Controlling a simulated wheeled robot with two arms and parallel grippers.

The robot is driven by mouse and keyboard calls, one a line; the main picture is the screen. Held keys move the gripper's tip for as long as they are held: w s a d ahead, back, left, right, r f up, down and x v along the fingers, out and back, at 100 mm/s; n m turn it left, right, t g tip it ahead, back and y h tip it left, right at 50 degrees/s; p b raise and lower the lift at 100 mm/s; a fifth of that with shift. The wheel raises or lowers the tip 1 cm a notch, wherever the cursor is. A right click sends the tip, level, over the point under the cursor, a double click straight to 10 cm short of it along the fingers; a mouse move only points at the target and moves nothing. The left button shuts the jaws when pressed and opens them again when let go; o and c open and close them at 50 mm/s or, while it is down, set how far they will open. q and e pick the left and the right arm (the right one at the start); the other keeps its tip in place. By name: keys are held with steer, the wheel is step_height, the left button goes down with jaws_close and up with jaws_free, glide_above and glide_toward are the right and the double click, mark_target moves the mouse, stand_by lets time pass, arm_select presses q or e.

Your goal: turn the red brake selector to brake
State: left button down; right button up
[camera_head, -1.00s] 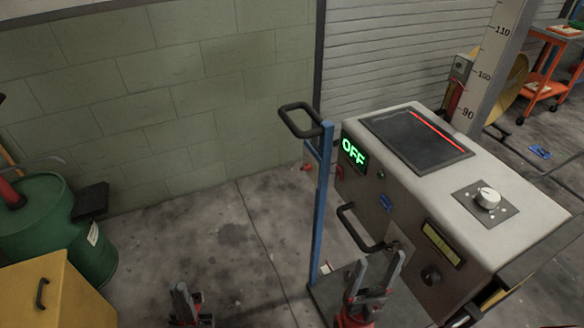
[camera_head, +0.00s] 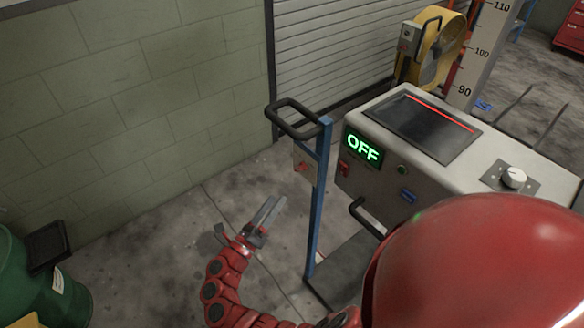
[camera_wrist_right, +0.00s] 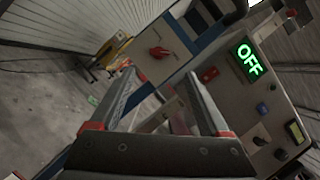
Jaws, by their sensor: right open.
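The red brake selector (camera_head: 301,167) looks like a small red lever on a pale panel behind the blue post. It also shows in the right wrist view (camera_wrist_right: 160,52), lying roughly sideways on its panel. Its setting marks are too small to read. My right gripper (camera_head: 275,201) is open and empty, left of the blue post, below and apart from the selector. In the wrist view its fingertips (camera_wrist_right: 162,77) point toward the panel with nothing between them. My left gripper is not in view.
The blue post (camera_head: 319,190) with a black handle stands close to the selector. The console (camera_head: 385,190) shows a green OFF display and a smaller red switch (camera_head: 345,167). A green drum (camera_head: 40,285) stands at the lower left. Floor between drum and post is clear.

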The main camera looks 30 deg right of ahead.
mark_target(297, 171)
steer(key=p+x, duration=0.3)
steer(key=x, duration=0.9)
jaws_close()
steer(key=shift+f, duration=0.1)
